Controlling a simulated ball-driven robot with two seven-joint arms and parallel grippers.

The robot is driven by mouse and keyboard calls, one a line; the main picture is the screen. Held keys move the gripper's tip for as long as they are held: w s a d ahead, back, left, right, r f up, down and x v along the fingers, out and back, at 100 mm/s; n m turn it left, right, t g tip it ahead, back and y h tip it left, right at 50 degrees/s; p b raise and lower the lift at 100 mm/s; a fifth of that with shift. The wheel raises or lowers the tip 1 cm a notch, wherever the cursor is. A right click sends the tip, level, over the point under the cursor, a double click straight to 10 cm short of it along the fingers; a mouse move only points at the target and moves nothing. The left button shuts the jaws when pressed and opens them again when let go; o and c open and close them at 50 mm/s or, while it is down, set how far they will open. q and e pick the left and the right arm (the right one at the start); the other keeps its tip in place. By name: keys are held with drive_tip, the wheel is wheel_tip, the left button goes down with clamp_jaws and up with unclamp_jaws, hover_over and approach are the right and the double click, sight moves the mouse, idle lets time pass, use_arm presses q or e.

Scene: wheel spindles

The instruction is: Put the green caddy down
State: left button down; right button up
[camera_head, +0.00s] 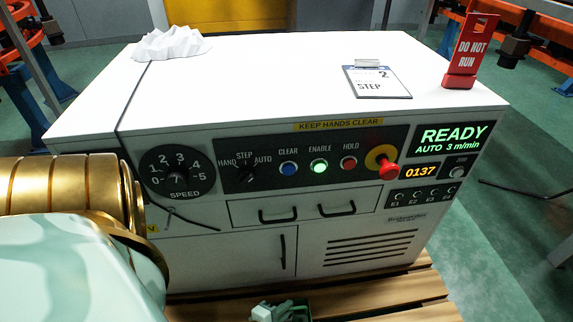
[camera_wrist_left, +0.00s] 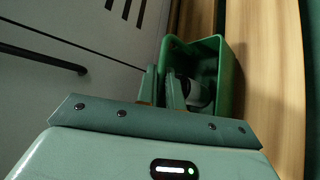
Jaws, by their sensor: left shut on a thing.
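The green caddy (camera_wrist_left: 229,75) is an open box in the left wrist view, with a pale rounded thing and dark space inside it. My left gripper (camera_wrist_left: 162,90) is shut on its near wall. In the head view only part of the caddy (camera_head: 302,305) shows at the bottom edge, with my left gripper (camera_head: 272,311) beside it. The caddy is in front of the white cabinet, over wooden slats. I cannot tell whether its base touches them. My right gripper is not in view.
The white cabinet (camera_head: 260,85) stands close behind, with door handles and a vent at the front. Wooden slats (camera_head: 395,295) run along its foot, bare to the right of the caddy. On its top are a clipboard (camera_head: 378,82) and a red sign (camera_head: 472,50).

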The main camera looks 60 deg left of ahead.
use_arm(q)
drive_tip(key=shift+f, duration=0.15)
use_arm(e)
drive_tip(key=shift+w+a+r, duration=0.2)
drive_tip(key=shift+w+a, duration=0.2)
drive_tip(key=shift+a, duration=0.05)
use_arm(q)
drive_tip(key=c, duration=1.5)
unclamp_jaws()
drive_tip(key=shift+f, duration=0.1)
drive_tip(key=shift+c, duration=0.2)
